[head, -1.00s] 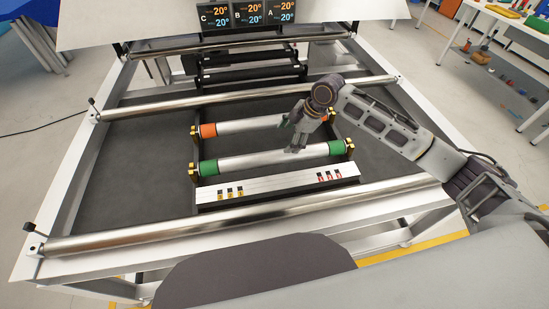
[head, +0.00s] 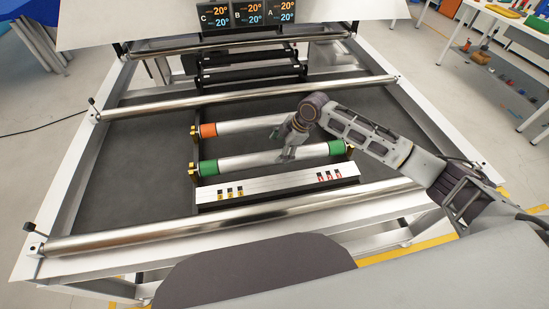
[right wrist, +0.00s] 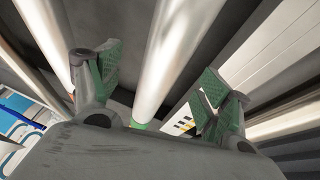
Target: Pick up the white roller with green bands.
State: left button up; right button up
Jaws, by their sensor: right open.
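The white roller with green bands (head: 248,161) lies across brass-coloured end holders on the frame, nearest the labelled white strip. My right gripper (head: 286,155) is above it, a little right of its middle, with fingers pointing down. In the right wrist view the white roller (right wrist: 178,45) runs between the two green-padded fingers of my right gripper (right wrist: 160,80). The fingers are open, with visible gaps on both sides of the roller. One green band shows beyond the palm edge. My left gripper is out of view.
A white roller with orange bands (head: 238,127) lies parallel just behind. The white strip (head: 275,186) with yellow and red labels is in front. Long metal rollers (head: 240,219) cross the frame. Dark bare surface (head: 130,165) lies to the left.

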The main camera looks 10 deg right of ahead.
aim_at(275, 153)
jog(key=shift+s+x, duration=0.15)
jog(key=shift+x, duration=1.15)
jog(key=shift+s+x, duration=0.2)
jog(key=shift+x, duration=1.1)
jog(key=shift+a, duration=0.15)
jog(key=c, duration=1.6)
jog(key=shift+w, duration=0.1)
jog(key=shift+c, duration=0.5)
jog(key=shift+r, duration=0.15)
jog(key=shift+r, duration=4.95)
